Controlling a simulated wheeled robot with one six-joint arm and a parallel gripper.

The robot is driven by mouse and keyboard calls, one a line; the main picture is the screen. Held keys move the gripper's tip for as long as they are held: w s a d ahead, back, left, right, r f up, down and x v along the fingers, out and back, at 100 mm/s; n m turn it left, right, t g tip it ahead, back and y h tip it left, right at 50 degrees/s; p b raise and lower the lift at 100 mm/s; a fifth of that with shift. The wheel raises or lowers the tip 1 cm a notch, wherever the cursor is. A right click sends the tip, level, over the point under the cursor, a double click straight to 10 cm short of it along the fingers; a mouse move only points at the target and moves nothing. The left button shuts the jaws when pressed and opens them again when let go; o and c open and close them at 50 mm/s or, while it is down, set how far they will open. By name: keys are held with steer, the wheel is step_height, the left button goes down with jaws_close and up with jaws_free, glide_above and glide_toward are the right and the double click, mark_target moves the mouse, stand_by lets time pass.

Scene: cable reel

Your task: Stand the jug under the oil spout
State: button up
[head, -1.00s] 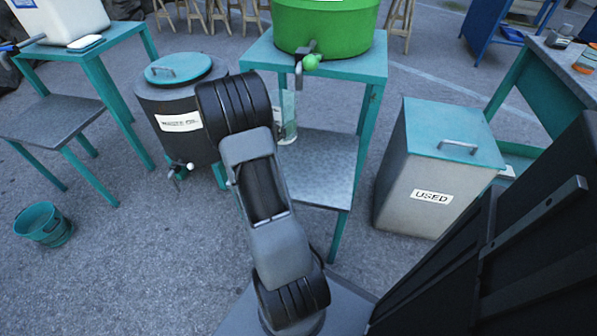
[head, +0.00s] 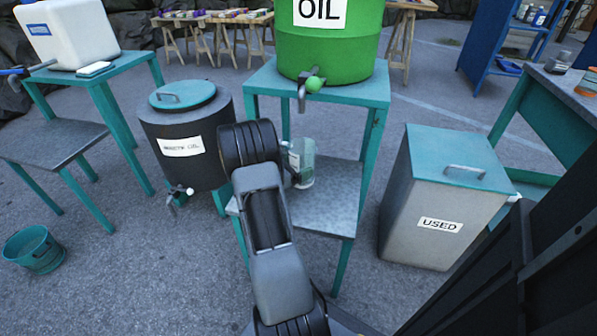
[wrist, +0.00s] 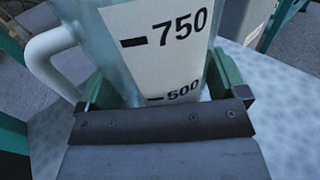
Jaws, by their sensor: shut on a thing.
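The jug (head: 307,168) is clear, with a white handle and a white scale panel. In the wrist view the jug (wrist: 155,30) fills the upper middle, with the marks 750 and 500 showing. My gripper (wrist: 160,82) is shut on it, a green finger on each side. In the head view my arm partly covers the gripper and the jug. The oil spout (head: 302,98) is on the green OIL drum (head: 340,50), above the jug in the picture. The jug is upright over the lower shelf (head: 335,210); I cannot tell whether its base touches.
The drum stands on a teal-framed stand (head: 368,90). A dark waste oil drum (head: 185,130) with its own tap is to the left. A grey USED bin (head: 430,210) is to the right. A teal bucket (head: 35,250) sits on the floor at far left.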

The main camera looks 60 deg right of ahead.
steer(key=shift+f, duration=0.5)
steer(key=shift+f, duration=0.15)
steer(key=o, duration=0.7)
steer(key=shift+c, duration=0.2)
steer(key=shift+w+a, duration=0.1)
steer(key=shift+a, duration=0.1)
steer(key=p+v, duration=0.2)
steer(key=v, duration=0.9)
steer(key=shift+w+a+p, duration=0.1)
steer(key=shift+a+p, duration=0.2)
steer(key=shift+p, duration=0.05)
steer(key=s+a+r+m+t+y, duration=0.2)
steer(key=a+r+m+t+y, duration=0.1)
steer(key=a, duration=0.7)
steer(key=s+a+r+m+t+y, duration=0.1)
steer(key=a+r+m+t+y, duration=0.2)
steer(key=a+m+y, duration=0.3)
steer(key=s+a+r+m+t+y, duration=0.2)
steer(key=a+y, duration=0.5)
steer(key=a, duration=0.8)
step_height(320, 180, up, 3)
steer(key=m+t, duration=0.1)
steer(key=m, duration=0.1)
steer(key=shift+s+a+m+t+y, duration=0.3)
steer(key=shift+m+t, duration=0.1)
steer(key=shift+f, duration=0.15)
